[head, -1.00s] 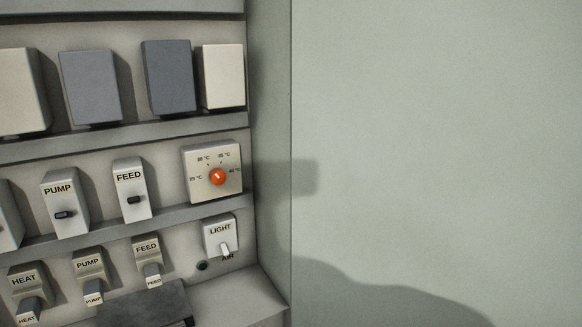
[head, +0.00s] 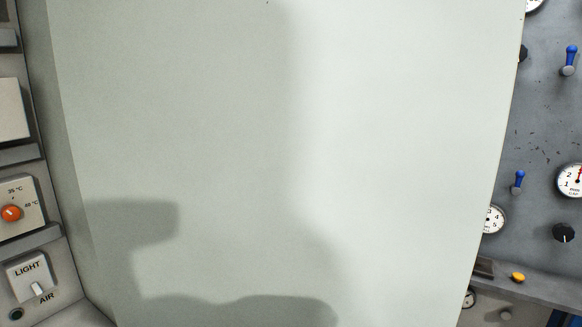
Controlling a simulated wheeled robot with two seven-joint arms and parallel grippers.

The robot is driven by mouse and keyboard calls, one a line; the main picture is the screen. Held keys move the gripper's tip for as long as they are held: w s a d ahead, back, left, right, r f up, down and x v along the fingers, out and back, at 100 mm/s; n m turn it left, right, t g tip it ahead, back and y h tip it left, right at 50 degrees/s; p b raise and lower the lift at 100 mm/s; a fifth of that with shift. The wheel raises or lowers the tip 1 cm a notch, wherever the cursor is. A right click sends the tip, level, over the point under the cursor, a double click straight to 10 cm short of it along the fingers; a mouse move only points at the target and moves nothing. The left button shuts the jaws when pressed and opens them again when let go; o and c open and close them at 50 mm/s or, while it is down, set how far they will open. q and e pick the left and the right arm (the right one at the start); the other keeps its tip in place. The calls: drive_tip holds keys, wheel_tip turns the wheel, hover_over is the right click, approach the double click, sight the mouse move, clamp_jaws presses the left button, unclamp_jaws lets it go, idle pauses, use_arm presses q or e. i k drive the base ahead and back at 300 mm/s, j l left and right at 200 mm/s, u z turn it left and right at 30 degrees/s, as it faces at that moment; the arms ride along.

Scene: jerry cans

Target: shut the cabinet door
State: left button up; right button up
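The cabinet door (head: 400,130) is a large pale grey-green panel that fills most of the head view. It stands open, swung out from the cabinet on the left. Its left side meets the cabinet's side wall (head: 50,120), and its free edge runs down the right side of the view. A dark shadow falls on the left and lower part of the door. Neither of my grippers is in view.
Inside the cabinet at left are a dial box with an orange knob (head: 12,213) and a LIGHT switch (head: 36,282). Beyond the door's free edge at right is a grey panel (head: 540,130) with gauges, blue levers (head: 570,58) and a yellow button (head: 518,277).

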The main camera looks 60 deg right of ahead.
sight(238, 162)
drive_tip(key=k+l+u, duration=0.15)
drive_tip(key=k, duration=0.3)
drive_tip(key=k+l+u, duration=0.15)
drive_tip(key=k+l, duration=0.2)
drive_tip(key=k+l+u, duration=0.1)
drive_tip(key=l, duration=0.25)
drive_tip(key=k+l+u, duration=0.1)
drive_tip(key=l, duration=0.25)
drive_tip(key=k+l+u, duration=0.15)
drive_tip(key=i+l+u, duration=0.1)
drive_tip(key=l, duration=0.8)
drive_tip(key=l+u, duration=0.15)
drive_tip(key=l, duration=0.75)
